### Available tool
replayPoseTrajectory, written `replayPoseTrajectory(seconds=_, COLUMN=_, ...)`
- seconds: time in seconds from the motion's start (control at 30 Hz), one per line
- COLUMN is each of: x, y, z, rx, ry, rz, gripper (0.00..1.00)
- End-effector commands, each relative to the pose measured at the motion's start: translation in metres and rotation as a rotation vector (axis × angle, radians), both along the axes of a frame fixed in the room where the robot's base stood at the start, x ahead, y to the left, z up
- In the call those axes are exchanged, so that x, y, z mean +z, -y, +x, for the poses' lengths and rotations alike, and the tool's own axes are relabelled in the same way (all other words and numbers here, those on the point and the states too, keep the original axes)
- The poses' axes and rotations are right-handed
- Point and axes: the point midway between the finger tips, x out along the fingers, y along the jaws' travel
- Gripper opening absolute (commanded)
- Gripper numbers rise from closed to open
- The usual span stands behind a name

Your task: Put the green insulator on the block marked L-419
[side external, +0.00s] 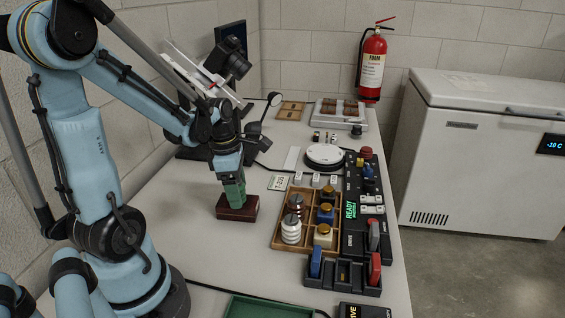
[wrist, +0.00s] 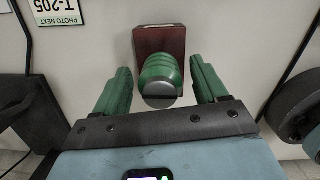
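The green ribbed insulator (wrist: 160,70), with a grey metal end facing the wrist camera, is between my gripper's (wrist: 160,64) two green fingers. A narrow gap shows on each side of it, so the fingers look open around it. Beyond it in the wrist view is a dark red block (wrist: 171,35), and the insulator appears to stand on it. In the side view my gripper (side external: 236,197) points down at the dark red block (side external: 238,210) on the table, and the fingers largely hide the insulator. No marking on the block is legible.
A sign reading T-205 (wrist: 60,10) lies near the block. To the right, a wooden tray (side external: 281,238) holds ribbed insulators and other parts, beside a black rack (side external: 350,240). A green tray (side external: 265,306) is at the front. Bare table lies left of the block.

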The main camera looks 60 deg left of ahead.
Motion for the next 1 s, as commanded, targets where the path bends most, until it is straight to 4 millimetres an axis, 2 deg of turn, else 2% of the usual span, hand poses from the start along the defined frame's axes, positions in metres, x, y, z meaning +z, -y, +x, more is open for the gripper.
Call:
replayPoseTrajectory(seconds=0.27, x=0.001, y=0.000, z=0.000, rx=0.000, ry=0.000, rz=0.000, gripper=0.72)
replayPoseTrajectory(seconds=0.47, x=0.012, y=-0.001, z=-0.001, rx=0.001, ry=0.000, rz=0.000, gripper=0.72)
replayPoseTrajectory(seconds=1.0, x=0.083, y=-0.006, z=-0.008, rx=0.001, ry=0.000, rz=0.000, gripper=0.72)
